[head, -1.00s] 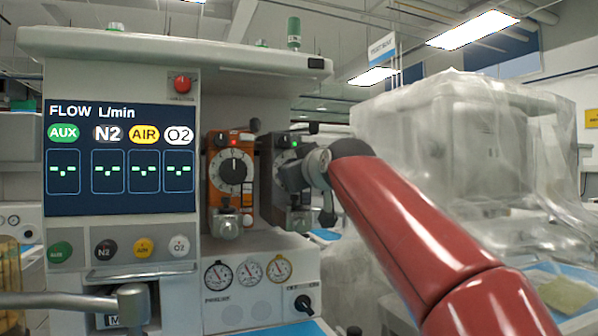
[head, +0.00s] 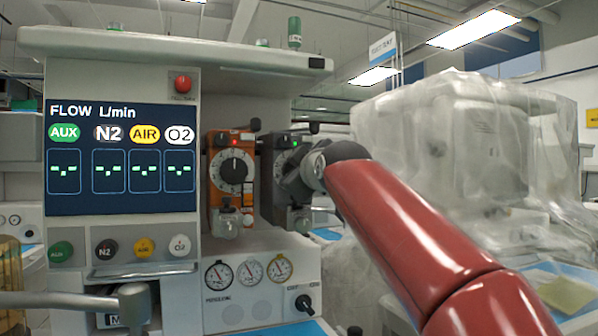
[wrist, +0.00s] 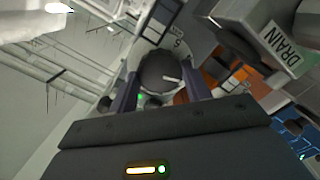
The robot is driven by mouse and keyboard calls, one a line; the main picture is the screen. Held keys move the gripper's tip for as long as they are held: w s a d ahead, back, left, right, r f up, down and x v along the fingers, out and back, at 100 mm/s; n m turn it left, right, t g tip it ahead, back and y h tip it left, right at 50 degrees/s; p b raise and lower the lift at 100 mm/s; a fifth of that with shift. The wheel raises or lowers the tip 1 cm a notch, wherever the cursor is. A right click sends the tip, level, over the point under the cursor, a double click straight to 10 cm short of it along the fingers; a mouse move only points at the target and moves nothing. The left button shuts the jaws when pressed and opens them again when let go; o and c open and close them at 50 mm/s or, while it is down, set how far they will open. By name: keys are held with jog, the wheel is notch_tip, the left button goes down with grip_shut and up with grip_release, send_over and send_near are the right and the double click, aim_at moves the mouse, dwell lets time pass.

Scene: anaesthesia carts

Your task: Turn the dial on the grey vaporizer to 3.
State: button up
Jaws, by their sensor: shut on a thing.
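The grey vaporizer (head: 268,165) stands just right of the orange one on the anaesthesia machine, a green light at its top. My gripper (head: 284,174) is in front of it and hides most of its face. In the wrist view, the grey vaporizer's dark round dial (wrist: 158,70) sits between the two fingers of my gripper (wrist: 160,88), which are shut on it. A white mark shows on the dial. A digit that looks like 5 is on the pale scale ring (wrist: 178,43) beyond it. The dial's setting cannot be read.
The orange vaporizer (head: 216,182) with its own dial (head: 233,170) is close on the left. Pressure gauges (head: 249,272) and a black knob (head: 304,303) are below. A plastic-covered machine (head: 460,140) stands at the right behind my arm.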

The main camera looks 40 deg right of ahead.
jog(key=o, duration=0.7)
jog(key=b+v, duration=0.3)
jog(key=v, duration=0.5)
jog(key=shift+w, duration=0.1)
